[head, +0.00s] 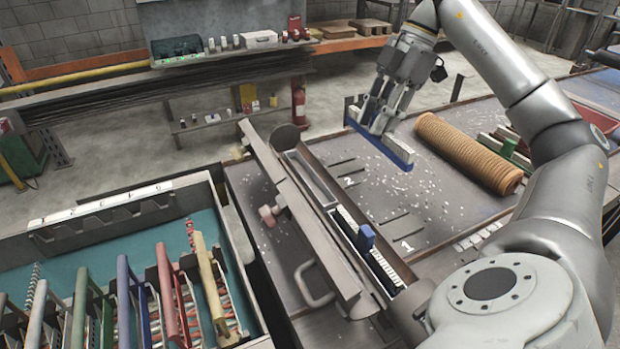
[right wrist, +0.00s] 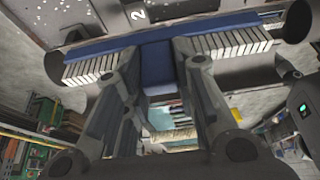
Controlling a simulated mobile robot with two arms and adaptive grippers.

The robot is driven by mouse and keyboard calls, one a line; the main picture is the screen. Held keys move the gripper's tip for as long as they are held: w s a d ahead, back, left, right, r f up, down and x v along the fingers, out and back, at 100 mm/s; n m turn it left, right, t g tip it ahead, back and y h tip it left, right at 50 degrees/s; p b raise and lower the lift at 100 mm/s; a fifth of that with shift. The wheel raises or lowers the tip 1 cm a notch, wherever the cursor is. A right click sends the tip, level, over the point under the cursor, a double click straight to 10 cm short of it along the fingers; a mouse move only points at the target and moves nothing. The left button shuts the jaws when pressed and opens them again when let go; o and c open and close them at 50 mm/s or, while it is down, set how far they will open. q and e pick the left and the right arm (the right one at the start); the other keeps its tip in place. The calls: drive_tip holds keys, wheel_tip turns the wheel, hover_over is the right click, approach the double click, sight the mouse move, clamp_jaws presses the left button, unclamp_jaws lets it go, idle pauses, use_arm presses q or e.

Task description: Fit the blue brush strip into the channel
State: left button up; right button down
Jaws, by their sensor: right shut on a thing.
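My right gripper (head: 380,124) is shut on a blue brush strip (head: 400,153) with pale bristle blocks and holds it above the table near the mark 2. In the right wrist view, the gripper (right wrist: 158,62) has its fingers on either side of the strip's blue middle block (right wrist: 157,66), with white bristles (right wrist: 230,42) on both sides. The channel (head: 312,178) is a long metal slot left of the gripper, apart from the held strip. Another blue piece with a raised block (head: 365,239) and white bristles sits in its near part. My left gripper is not in view.
A long metal flap (head: 300,208) stands along the channel's left side. A brown ribbed roll (head: 468,152) lies right of the gripper, with a green-handled piece (head: 511,146) behind it. A tray (head: 130,215) of coloured-handled strips stands left. White scraps litter the table.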

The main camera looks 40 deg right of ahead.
drive_tip(key=shift+w+a+f, duration=0.1)
drive_tip(key=shift+w+f, duration=0.05)
drive_tip(key=shift+w, duration=0.25)
drive_tip(key=w+a+f+p, duration=0.1)
drive_tip(key=w+a+f, duration=0.1)
drive_tip(key=w+f, duration=0.1)
drive_tip(key=w+a+f+p, duration=0.1)
drive_tip(key=w+a+f, duration=0.1)
drive_tip(key=w, duration=0.2)
drive_tip(key=w+a+f+p, duration=0.2)
drive_tip(key=w+f, duration=0.1)
drive_tip(key=w, duration=0.1)
drive_tip(key=shift+f, duration=0.35)
drive_tip(key=f, duration=0.2)
drive_tip(key=p, duration=0.1)
drive_tip(key=shift+w+a+f, duration=0.2)
drive_tip(key=shift+w+f, duration=0.05)
drive_tip(key=shift+f, duration=0.7)
drive_tip(key=shift+f, duration=0.1)
drive_tip(key=c, duration=1.2)
unclamp_jaws()
drive_tip(key=shift+o, duration=0.2)
